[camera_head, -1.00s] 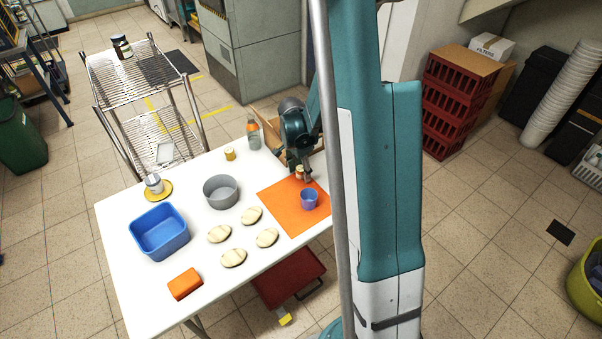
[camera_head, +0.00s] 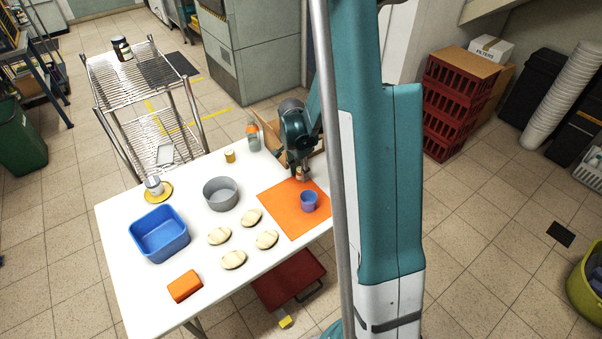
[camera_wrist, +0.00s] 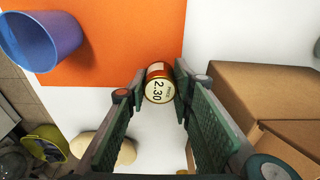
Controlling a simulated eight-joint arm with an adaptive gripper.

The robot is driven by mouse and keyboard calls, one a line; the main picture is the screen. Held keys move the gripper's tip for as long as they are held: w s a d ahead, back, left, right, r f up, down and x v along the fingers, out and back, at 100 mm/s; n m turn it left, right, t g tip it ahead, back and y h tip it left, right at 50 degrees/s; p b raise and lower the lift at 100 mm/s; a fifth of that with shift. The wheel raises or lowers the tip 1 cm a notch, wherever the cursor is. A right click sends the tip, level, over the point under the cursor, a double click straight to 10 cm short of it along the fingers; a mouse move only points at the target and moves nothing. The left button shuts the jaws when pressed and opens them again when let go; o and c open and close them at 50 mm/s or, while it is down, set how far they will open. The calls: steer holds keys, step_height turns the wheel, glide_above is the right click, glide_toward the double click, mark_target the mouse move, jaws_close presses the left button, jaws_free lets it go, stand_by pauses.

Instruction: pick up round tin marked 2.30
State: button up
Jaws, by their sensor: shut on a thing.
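The round tin marked 2.30 (camera_wrist: 159,88) shows in the wrist view, its pale lid facing the camera and an orange-brown band on its side. It is between the fingertips of my gripper (camera_wrist: 158,92), which is shut on it. In the head view my gripper (camera_head: 302,176) is at the far edge of the orange mat (camera_head: 276,211), and the tin there is small and partly hidden by the fingers. I cannot tell whether the tin touches the table.
A blue cup (camera_head: 309,201) stands close by on the mat. A cardboard box (camera_wrist: 262,95) is just right of my gripper in the wrist view. A grey round pan (camera_head: 221,193), a small yellow jar (camera_head: 230,156) and a blue bin (camera_head: 159,232) stand on the white table.

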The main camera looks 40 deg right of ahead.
steer(key=shift+r+p, duration=1.05)
steer(key=shift+r, duration=3.8)
